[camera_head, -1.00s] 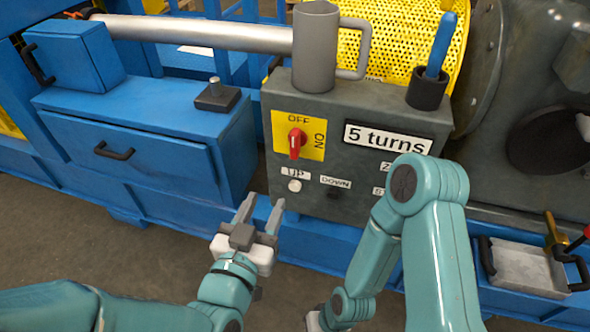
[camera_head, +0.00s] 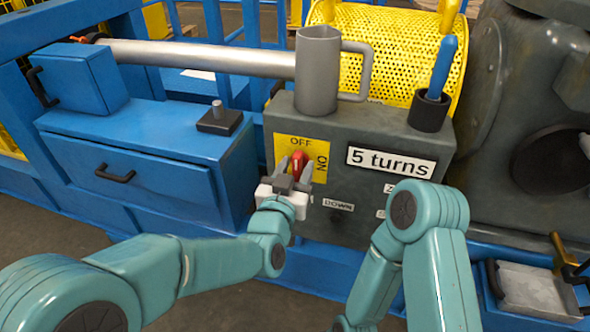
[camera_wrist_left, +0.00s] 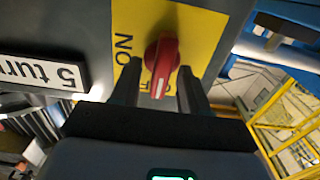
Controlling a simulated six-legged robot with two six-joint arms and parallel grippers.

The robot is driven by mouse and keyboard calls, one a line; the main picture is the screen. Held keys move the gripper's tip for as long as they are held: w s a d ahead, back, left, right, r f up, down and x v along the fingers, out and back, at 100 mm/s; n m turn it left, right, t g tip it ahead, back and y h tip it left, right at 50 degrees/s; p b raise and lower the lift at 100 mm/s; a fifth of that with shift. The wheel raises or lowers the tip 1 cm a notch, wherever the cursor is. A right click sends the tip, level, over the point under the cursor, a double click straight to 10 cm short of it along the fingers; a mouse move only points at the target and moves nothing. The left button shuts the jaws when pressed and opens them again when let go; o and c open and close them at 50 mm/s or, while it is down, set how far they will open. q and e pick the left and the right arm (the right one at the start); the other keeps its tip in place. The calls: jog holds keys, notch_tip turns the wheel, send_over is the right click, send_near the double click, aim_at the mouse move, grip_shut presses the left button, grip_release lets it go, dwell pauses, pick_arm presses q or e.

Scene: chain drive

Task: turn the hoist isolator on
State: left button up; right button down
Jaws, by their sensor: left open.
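The hoist isolator is a red rotary knob (camera_head: 299,161) on a yellow plate (camera_head: 285,146) marked OFF at the top and ON at the right. The plate is on the front of a grey control box (camera_head: 385,130). In the head view the knob's handle looks upright, towards OFF. My left gripper (camera_head: 293,167) is open at the plate, its fingers on either side of the knob. In the left wrist view the red knob (camera_wrist_left: 161,64) shows between the two dark fingertips (camera_wrist_left: 160,85). I cannot tell whether they touch it. My right gripper is out of view.
A grey mug (camera_head: 316,75) and a blue-handled tool in a black cup (camera_head: 430,112) stand on the box. A "5 turns" label (camera_head: 391,162) and a DOWN label (camera_head: 338,205) are beside the plate. A blue drawer cabinet (camera_head: 140,165) stands at left; a grey tray (camera_head: 530,290) is lower right.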

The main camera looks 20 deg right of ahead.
pick_arm(q)
jog(key=shift+w, duration=0.1)
grip_shut()
jog(key=shift+m, duration=0.3)
jog(key=shift+m+b, duration=0.7)
jog(key=shift+m, duration=0.2)
jog(key=m+b, duration=0.1)
jog(key=m, duration=0.2)
jog(key=shift+d+m, duration=0.1)
jog(key=shift+m, duration=0.2)
jog(key=m, duration=0.5)
jog(key=shift+s+d+b, duration=0.1)
jog(key=shift+s+b, duration=0.1)
jog(key=shift+b, duration=0.1)
jog(key=m, duration=0.6)
jog(key=shift+f+m, duration=0.1)
jog(key=shift+m, duration=0.3)
